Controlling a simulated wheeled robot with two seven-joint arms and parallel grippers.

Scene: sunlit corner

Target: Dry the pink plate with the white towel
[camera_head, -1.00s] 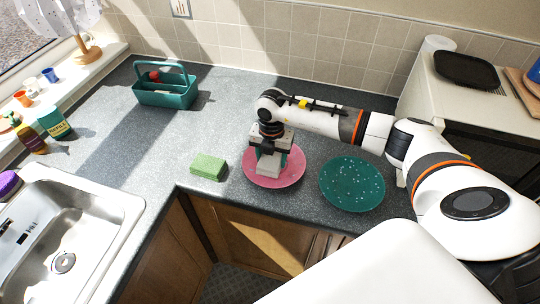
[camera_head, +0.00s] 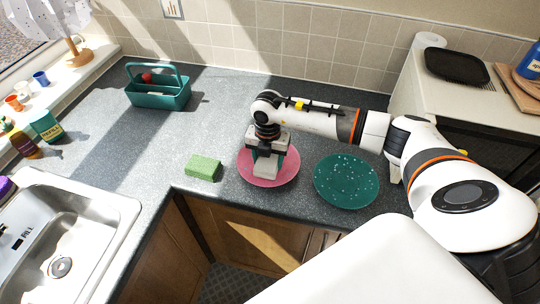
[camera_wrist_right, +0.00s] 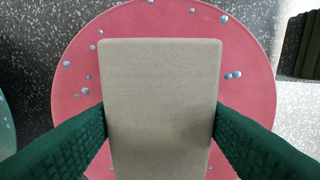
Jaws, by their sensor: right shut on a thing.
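The pink plate (camera_head: 286,178) lies on the counter near its front edge. In the right wrist view the plate (camera_wrist_right: 75,62) carries several blue-grey water drops around its rim. My right gripper (camera_head: 268,158) points down over the plate. Its two green fingers are shut on the white towel (camera_wrist_right: 160,90), a pale folded block that also shows in the head view (camera_head: 266,170). The towel hides the middle of the plate. I cannot tell for sure whether it touches the plate. My left gripper is not in view.
A green plate with drops (camera_head: 346,181) lies to the right of the pink one. A green sponge (camera_head: 203,167) lies to the left. A teal caddy (camera_head: 158,92) stands at the back left, and the sink (camera_head: 75,240) is at lower left. The counter between is clear.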

